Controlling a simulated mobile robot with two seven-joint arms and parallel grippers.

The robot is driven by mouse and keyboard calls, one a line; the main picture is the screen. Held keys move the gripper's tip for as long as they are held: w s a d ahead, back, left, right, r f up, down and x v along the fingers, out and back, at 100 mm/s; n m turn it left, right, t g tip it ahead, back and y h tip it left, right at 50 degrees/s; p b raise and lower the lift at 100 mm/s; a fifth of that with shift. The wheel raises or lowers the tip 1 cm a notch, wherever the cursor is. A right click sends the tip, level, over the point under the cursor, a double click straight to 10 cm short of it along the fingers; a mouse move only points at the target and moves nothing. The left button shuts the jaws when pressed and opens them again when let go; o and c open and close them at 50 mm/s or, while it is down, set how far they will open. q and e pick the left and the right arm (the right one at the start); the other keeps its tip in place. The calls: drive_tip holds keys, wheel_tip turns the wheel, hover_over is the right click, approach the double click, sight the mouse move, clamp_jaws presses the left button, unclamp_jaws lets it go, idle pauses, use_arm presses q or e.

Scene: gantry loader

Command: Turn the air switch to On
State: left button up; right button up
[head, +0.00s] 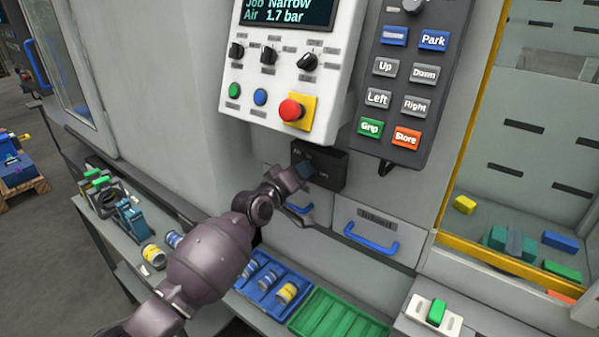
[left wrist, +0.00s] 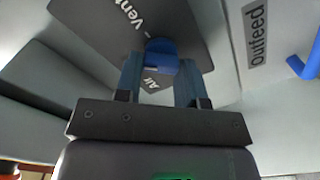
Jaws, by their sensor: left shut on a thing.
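The air switch is a dark box (head: 332,168) on the grey machine front, below the white control panel. Its blue knob (left wrist: 162,52) shows in the left wrist view on a dark plate lettered "Vent" and "Air". My left gripper (head: 302,169) reaches the switch from the lower left. In the left wrist view, its two fingers (left wrist: 160,80) are shut on the knob, one on each side. In the head view the gripper hides most of the knob, so I cannot tell which mark it points to. My right gripper is in neither view.
The white panel (head: 258,102) above has knobs, a red stop button (head: 291,110) and a display reading "Air 1.7 bar". A button pendant (head: 405,85) hangs to its right. Below are a drawer with a blue handle (head: 371,240), a blue tray (head: 262,303) and a green tray (head: 335,318).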

use_arm(q)
drive_tip(key=shift+f+n+p, duration=0.2)
drive_tip(key=shift+n+p, duration=0.45)
drive_tip(key=shift+n, duration=3.75)
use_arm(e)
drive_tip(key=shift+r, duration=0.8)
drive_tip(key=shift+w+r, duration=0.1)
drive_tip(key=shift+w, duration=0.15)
use_arm(q)
drive_tip(key=o, duration=0.7)
drive_tip(key=shift+c, duration=0.2)
drive_tip(key=shift+o, duration=1.4)
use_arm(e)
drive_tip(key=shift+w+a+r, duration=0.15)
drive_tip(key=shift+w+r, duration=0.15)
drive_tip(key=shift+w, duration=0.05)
use_arm(q)
drive_tip(key=shift+a, duration=0.1)
